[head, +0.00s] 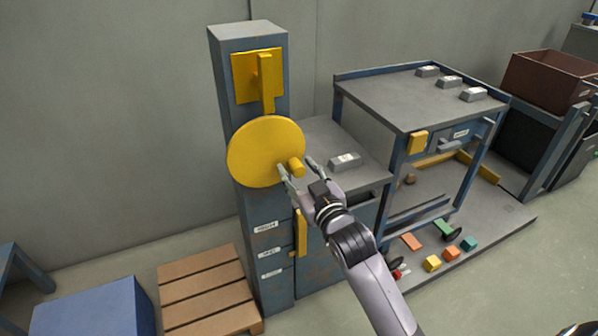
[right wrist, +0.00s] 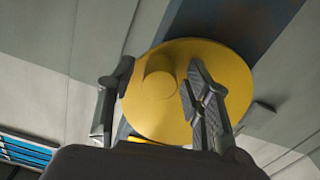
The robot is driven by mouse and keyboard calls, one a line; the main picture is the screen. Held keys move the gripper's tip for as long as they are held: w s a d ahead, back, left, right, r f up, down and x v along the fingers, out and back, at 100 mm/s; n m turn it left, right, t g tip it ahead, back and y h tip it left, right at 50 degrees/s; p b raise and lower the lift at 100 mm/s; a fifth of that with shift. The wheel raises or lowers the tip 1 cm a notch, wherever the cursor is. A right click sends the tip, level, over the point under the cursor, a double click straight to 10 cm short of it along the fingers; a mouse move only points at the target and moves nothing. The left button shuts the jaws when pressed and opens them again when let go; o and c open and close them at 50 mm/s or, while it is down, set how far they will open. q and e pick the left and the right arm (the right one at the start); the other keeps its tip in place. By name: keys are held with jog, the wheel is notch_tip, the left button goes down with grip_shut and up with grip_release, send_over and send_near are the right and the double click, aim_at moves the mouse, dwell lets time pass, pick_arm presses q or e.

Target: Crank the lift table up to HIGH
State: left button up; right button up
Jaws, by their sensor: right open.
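The yellow crank wheel (head: 262,150) is on the front of a blue-grey column (head: 227,80). Its round knob (head: 297,167) is at the wheel's right side. My right gripper (head: 299,170) is open, with its fingertips on either side of the knob. In the right wrist view the knob (right wrist: 160,80) shows between the spread fingers (right wrist: 155,95); I cannot tell whether they touch it. The lift table's grey top (head: 325,133) is right of the column. Three labels run down the column, the upper reading HIGH (head: 266,226). A yellow bar (head: 301,232) has its tab near the middle label. My left gripper is out of view.
A metal ingot (head: 345,161) lies on the grey top. A taller bench (head: 410,95) with several ingots stands to the right, above coloured blocks (head: 433,263) on a low platform. A wooden pallet (head: 205,290) and blue box (head: 90,310) are at lower left.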

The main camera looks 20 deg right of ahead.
jog(key=shift+c, duration=0.3)
grip_shut()
dwell(0.6)
